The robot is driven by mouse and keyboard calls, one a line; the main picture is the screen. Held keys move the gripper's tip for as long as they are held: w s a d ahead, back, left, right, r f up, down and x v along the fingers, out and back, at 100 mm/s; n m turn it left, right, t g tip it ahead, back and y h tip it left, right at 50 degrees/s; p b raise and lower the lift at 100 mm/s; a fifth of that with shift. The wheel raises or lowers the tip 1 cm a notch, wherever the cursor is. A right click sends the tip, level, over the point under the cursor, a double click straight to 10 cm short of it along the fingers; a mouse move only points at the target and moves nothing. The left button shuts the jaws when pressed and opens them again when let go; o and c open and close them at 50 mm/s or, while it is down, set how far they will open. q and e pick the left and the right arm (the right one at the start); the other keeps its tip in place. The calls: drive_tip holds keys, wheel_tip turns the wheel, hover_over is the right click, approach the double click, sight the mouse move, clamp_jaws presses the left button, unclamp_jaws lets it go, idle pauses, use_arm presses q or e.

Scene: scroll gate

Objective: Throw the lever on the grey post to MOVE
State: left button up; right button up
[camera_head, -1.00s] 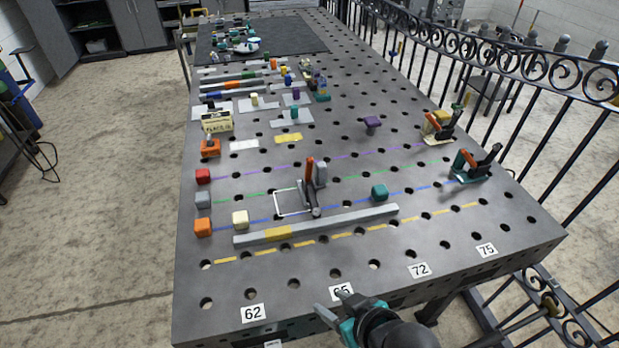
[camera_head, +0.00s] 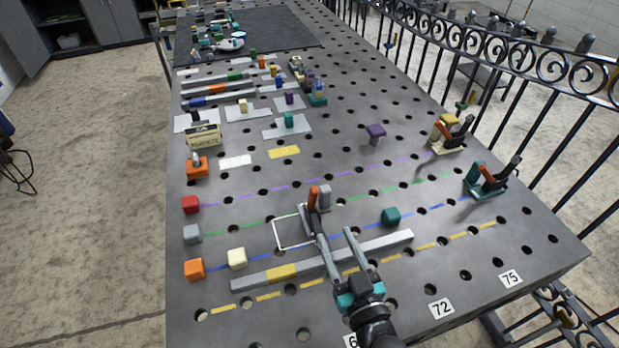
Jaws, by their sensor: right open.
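The lever (camera_head: 314,196) has an orange handle that stands nearly upright, beside the small grey post (camera_head: 325,195) near the middle of the steel table. A dark bracket at its foot is partly covered by my right gripper (camera_head: 334,236). That gripper is open, reaching in from the front with its two fingers spread and pointing at the foot of the lever. The left finger overlaps the foot in the picture; I cannot tell whether they touch. No MOVE marking is readable. My left gripper is not in view.
A long grey bar (camera_head: 255,278) with a yellow section lies under the gripper in the picture. A teal cube (camera_head: 391,216) is to the right, a cream cube (camera_head: 237,258) to the left.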

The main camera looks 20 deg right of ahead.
sight(316, 194)
drive_tip(key=w, duration=1.4)
drive_tip(key=shift+w+a+b, duration=0.3)
drive_tip(key=shift+w, duration=0.05)
drive_tip(key=shift+c, duration=0.4)
clamp_jaws()
idle(0.5)
